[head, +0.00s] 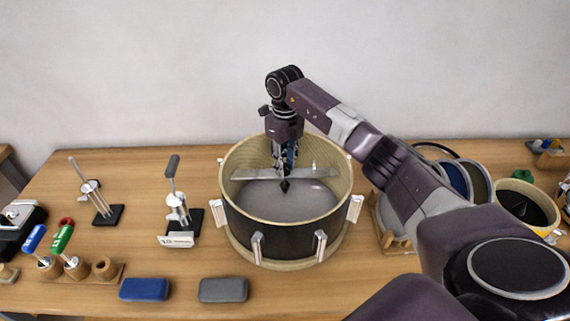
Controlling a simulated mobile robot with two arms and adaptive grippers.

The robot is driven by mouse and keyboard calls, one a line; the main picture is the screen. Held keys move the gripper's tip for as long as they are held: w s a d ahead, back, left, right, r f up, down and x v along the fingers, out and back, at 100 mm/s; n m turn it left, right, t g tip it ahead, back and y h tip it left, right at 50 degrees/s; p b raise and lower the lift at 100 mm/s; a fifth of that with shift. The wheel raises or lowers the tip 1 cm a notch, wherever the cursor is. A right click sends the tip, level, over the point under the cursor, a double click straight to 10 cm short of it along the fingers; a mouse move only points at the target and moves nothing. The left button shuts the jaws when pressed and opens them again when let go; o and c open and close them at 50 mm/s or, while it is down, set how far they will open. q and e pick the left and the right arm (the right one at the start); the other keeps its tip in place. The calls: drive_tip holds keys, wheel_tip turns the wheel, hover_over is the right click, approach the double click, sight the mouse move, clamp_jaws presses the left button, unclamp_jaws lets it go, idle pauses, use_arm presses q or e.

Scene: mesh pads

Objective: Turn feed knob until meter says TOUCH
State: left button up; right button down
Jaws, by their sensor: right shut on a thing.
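My right gripper (286,166) reaches straight down into a round drum (290,225) with a pale wooden rim and a dark outer wall. It is shut at the middle of a grey metal bar (248,174) that lies across the drum. The feed knob there is hidden by the fingers. A dark pointed tip (285,186) shows just below them, above the grey mesh floor (310,197). No meter face reading TOUCH can be made out. My left gripper is not in view.
Two small stands, one on a black base (108,215) and one with a white label (176,240), stand left of the drum. Blue (145,289) and grey (223,290) pads lie in front. Mesh discs (478,183) and a dark bowl (525,207) are at the right.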

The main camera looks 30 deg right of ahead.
drive_tip(key=m, duration=0.3)
drive_tip(key=shift+m, duration=2.4)
drive_tip(key=c, duration=1.6)
unclamp_jaws()
